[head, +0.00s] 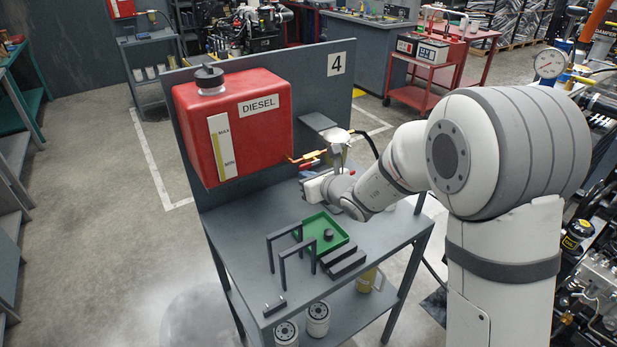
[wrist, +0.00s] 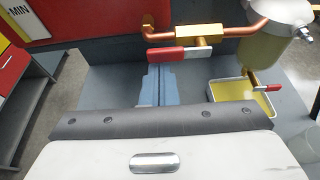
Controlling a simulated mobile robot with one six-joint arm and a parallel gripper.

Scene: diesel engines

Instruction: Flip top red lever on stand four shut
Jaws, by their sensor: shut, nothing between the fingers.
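The top red lever (wrist: 166,54) is on the brass valve (wrist: 205,40) in the copper pipe below the red diesel tank (head: 240,125). It lies roughly parallel to the pipe, its red grip pointing left in the wrist view. It shows small in the head view (head: 310,164). My gripper (wrist: 161,68) is shut and empty, its blue-grey fingers together just below the red grip in the picture. I cannot tell whether they touch it. A lower red lever (wrist: 272,87) sits under the filter bowl (wrist: 268,45). The number 4 plate (head: 336,64) marks this stand.
A pale tray with yellow liquid (wrist: 250,94) is under the filter bowl. On the stand's top (head: 235,232) are a green tray (head: 345,240), black frames (head: 283,250) and dark blocks (head: 347,264). The back panel (head: 318,95) stands behind the tank. Floor at left is clear.

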